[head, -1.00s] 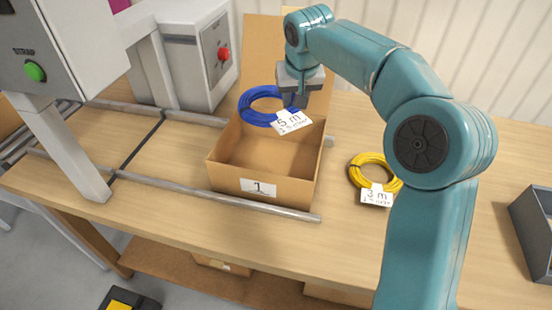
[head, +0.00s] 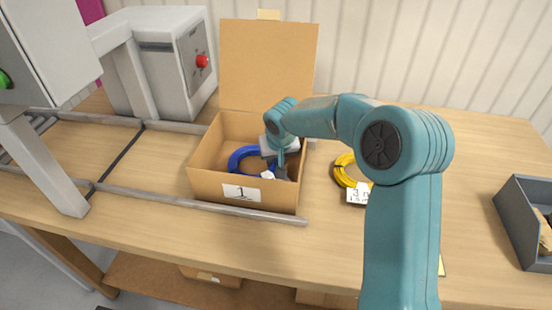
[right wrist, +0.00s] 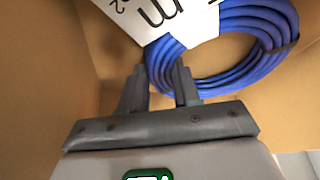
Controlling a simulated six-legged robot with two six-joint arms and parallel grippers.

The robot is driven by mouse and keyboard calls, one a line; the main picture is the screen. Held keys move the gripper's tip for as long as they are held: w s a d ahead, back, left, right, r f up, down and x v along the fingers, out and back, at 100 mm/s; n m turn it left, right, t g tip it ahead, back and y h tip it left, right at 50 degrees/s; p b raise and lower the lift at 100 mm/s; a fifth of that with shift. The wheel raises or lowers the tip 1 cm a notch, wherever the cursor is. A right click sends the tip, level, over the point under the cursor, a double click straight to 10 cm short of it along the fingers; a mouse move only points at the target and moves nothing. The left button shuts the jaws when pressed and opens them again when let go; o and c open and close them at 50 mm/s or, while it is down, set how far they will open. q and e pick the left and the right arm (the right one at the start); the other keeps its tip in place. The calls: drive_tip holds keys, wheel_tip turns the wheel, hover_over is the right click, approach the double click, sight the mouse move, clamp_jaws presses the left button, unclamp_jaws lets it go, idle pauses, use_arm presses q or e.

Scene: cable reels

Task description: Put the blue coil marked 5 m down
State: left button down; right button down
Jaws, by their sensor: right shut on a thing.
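The blue coil (head: 243,157) with its white tag is inside the open cardboard box marked 1 (head: 208,186). My right gripper (head: 279,171) reaches down into the box and is shut on the coil's right side. In the right wrist view, the two fingers (right wrist: 162,88) are on the strands of the blue coil (right wrist: 265,62), and the white tag (right wrist: 168,18) lies over part of it. The box floor is close beneath the coil; I cannot tell whether they touch. My left gripper is not in view.
A yellow coil (head: 346,177) with a white tag lies on the table right of the box, partly behind my right arm. A grey bin (head: 514,228) stands at the far right. Metal rails (head: 190,204) run along the box's front, and a machine with a red button (head: 178,62) stands behind left.

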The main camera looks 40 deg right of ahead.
drive_tip(key=shift+r, duration=0.1)
drive_tip(key=c, duration=1.2)
unclamp_jaws()
drive_tip(key=shift+f, duration=0.25)
drive_tip(key=o, duration=0.4)
drive_tip(key=shift+r, duration=0.1)
drive_tip(key=shift+s+a+r, duration=0.1)
drive_tip(key=shift+r, duration=0.45)
drive_tip(key=v, duration=1.1)
drive_tip(key=shift+s, duration=0.15)
